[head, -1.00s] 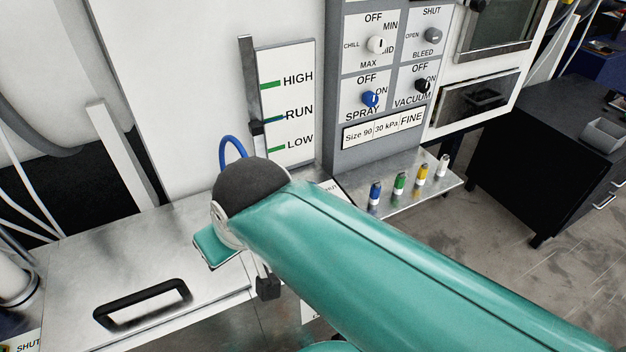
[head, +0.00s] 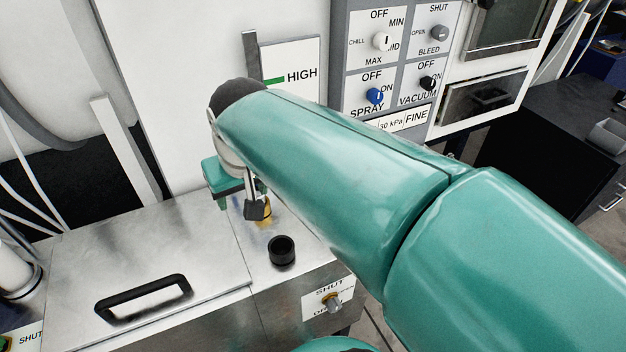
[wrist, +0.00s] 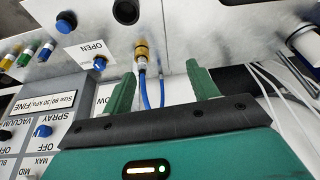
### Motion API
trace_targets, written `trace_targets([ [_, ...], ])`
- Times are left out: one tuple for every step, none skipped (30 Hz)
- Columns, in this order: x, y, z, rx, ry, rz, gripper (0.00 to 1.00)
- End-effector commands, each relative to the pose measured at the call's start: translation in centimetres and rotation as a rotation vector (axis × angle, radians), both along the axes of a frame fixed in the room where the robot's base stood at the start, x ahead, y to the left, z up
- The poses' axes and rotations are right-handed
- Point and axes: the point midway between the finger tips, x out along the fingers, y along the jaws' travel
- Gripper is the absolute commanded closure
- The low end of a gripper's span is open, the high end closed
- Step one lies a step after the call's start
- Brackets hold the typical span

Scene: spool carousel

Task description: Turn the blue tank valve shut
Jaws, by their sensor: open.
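In the wrist view a blue knob (wrist: 100,63) sits beside an OPEN label (wrist: 92,48) on the metal tank top.
A panel holds a blue SPRAY knob (head: 375,96) and other knobs. A black cup (head: 282,250) stands on the tank top (head: 225,270). A lid with a black handle (head: 143,298) is at left. A knob (head: 332,302) with a SHUT label is on the front.

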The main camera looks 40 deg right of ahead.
Motion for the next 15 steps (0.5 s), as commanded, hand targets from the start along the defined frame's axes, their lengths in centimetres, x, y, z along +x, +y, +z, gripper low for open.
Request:
trace_targets([
  [1.0,-1.3,-0.1,0.008,0.025,-0.035,0.41],
  [1.6,-2.0,0.0,0.011,0.034,-0.053,0.41],
  [2.3,-2.9,-0.1,0.018,0.049,-0.078,0.41],
  [2.9,-3.7,-0.1,0.022,0.062,-0.096,0.41],
  [3.4,-4.4,-0.2,0.026,0.072,-0.114,0.41],
  [4.0,-5.4,-0.3,0.033,0.087,-0.138,0.41],
  [4.5,-6.2,-0.4,0.037,0.098,-0.156,0.41],
  [5.0,-7.0,-0.5,0.043,0.110,-0.174,0.41],
  [5.6,-8.1,-0.7,0.050,0.124,-0.198,0.41],
  [6.1,-8.9,-0.9,0.055,0.135,-0.217,0.41],
  [6.5,-9.8,-1.1,0.061,0.145,-0.234,0.41],
  [7.0,-10.9,-1.4,0.068,0.161,-0.259,0.41],
  [7.4,-11.8,-1.7,0.074,0.171,-0.278,0.41],
  [7.7,-12.7,-1.9,0.080,0.182,-0.296,0.41],
  [8.2,-13.9,-2.3,0.088,0.195,-0.320,0.41],
])
